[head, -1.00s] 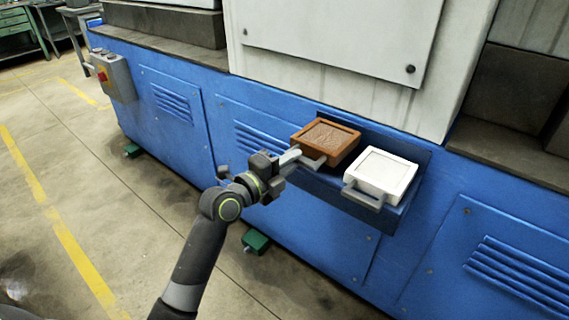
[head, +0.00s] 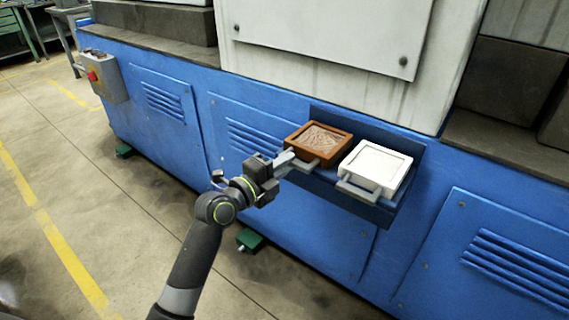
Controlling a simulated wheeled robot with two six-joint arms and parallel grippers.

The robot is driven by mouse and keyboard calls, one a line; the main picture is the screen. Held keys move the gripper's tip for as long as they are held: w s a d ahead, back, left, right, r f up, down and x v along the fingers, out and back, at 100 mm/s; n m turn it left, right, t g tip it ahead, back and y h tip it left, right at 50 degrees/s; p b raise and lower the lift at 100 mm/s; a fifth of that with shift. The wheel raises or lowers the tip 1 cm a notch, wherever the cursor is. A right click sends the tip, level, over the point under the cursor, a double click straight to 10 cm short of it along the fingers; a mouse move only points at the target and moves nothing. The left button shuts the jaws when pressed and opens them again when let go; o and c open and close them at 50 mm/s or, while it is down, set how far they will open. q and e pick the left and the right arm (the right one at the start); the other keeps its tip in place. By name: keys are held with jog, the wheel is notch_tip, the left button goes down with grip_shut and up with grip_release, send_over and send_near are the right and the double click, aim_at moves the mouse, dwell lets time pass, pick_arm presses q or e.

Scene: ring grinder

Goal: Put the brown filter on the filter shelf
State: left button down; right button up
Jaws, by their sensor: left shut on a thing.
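The brown filter (head: 318,140) is a square brown-framed block with a grey handle at its front. It sits at the left part of the dark blue filter shelf (head: 352,204) on the machine's front, beside a white filter (head: 376,166) with a similar handle. My left gripper (head: 287,160) is shut on the brown filter's handle, coming from the front left. The fingertips partly cover the handle. Whether the filter rests fully on the shelf is hard to tell, as its underside is hidden. My right gripper is not in view.
The blue ring grinder (head: 225,100) fills the background, with louvred panels. A grey control box with a red switch (head: 103,75) is mounted at its left end. A green machine foot (head: 249,240) stands on the floor below my arm.

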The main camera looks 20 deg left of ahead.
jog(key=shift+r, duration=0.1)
pick_arm(q)
jog(key=c, duration=1.3)
grip_release()
jog(key=shift+c, duration=0.2)
jog(key=shift+f, duration=0.1)
jog(key=b+v, duration=0.1)
jog(key=v, duration=1.6)
jog(key=shift+s, duration=0.25)
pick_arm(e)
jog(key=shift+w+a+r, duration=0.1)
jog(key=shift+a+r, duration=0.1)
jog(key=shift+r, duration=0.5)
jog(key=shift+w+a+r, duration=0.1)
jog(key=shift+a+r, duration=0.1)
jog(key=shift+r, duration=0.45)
